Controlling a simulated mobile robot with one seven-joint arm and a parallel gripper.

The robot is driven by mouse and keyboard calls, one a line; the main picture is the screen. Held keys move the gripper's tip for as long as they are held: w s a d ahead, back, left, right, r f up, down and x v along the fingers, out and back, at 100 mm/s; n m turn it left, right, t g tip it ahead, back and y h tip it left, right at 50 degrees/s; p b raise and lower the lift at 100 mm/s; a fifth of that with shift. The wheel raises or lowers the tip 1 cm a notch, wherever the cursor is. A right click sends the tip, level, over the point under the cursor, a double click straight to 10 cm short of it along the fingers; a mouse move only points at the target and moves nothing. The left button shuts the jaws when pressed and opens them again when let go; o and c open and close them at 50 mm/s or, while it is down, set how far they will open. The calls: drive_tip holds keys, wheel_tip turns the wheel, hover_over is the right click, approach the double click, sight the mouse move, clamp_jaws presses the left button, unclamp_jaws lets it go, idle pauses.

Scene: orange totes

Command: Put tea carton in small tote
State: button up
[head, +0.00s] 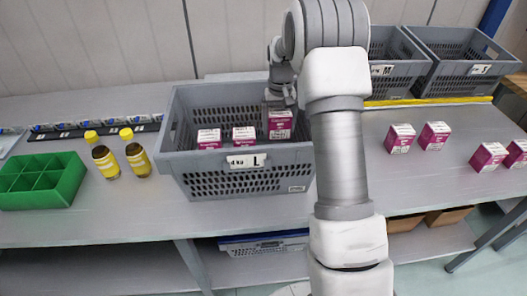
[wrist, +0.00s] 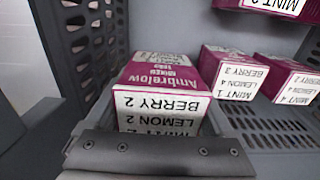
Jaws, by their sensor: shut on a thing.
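My gripper (head: 281,104) reaches down into the large grey tote marked L (head: 190,164) and is shut on a magenta-and-white tea carton (head: 280,127) near the tote's right end. In the wrist view the held tea carton (wrist: 160,85) shows "BERRY 2" and "LEMON 2" beyond the dark gripper part. Its lower end is hidden there. The small tote marked S (head: 450,78) stands at the back right.
A grey tote marked M (head: 385,92) stands between L and S, partly behind my arm. Several loose cartons (head: 434,135) stand on the right of the table. Two yellow-capped bottles (head: 136,155) and a green divided tray (head: 42,200) are at left. The L tote's walls surround my gripper.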

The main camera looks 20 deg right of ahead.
drive_tip(key=shift+f, duration=3.5)
drive_tip(key=shift+f+b, duration=0.2)
drive_tip(key=shift+b, duration=0.1)
drive_tip(key=o, duration=1.3)
